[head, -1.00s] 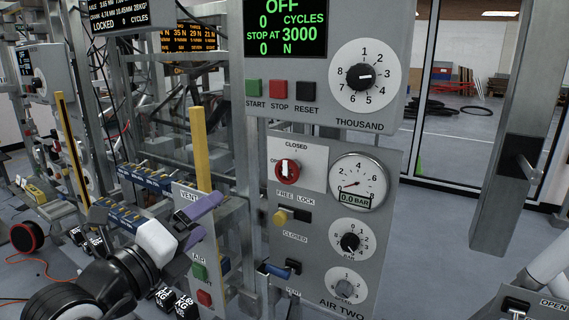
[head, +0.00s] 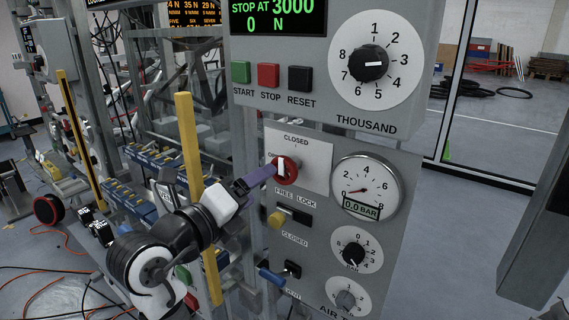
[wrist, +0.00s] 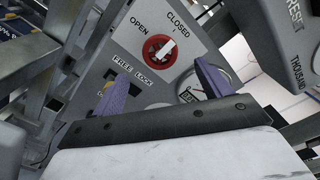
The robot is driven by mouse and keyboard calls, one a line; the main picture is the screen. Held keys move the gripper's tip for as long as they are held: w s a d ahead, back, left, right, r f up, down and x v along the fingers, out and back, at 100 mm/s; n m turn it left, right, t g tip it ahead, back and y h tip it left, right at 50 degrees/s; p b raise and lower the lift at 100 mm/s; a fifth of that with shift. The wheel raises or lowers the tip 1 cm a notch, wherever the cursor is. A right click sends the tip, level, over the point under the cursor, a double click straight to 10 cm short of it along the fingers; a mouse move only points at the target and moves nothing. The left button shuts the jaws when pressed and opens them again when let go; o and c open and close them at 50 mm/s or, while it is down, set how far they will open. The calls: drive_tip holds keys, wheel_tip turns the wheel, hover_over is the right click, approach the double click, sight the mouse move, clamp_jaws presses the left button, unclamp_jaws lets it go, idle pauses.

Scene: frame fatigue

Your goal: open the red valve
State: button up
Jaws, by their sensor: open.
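The red valve (head: 285,169) is a round red knob with a white bar handle, on a white plate marked OPEN and CLOSED. The bar points toward CLOSED. In the wrist view the red valve (wrist: 159,50) lies ahead of and between my two purple fingers. My gripper (head: 258,177) is open and empty, reaching from the left with its fingertips near the valve's left side. In the wrist view my gripper (wrist: 162,84) has its fingers spread wider than the knob. I cannot tell whether a finger touches the valve.
Below the valve, a yellow knob (head: 275,219) sits at the FREE end of its slot. A gauge (head: 366,186) reading 0.0 bar is on the right. A blue lever (head: 270,277) sticks out lower down. A yellow upright post (head: 188,150) stands left of the panel, close to my arm.

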sight(280, 172)
drive_tip(key=p+x, duration=0.3)
drive_tip(key=x, duration=0.6)
drive_tip(key=shift+w+d, duration=0.2)
drive_tip(key=shift+c, duration=0.5)
drive_tip(key=c, duration=0.9)
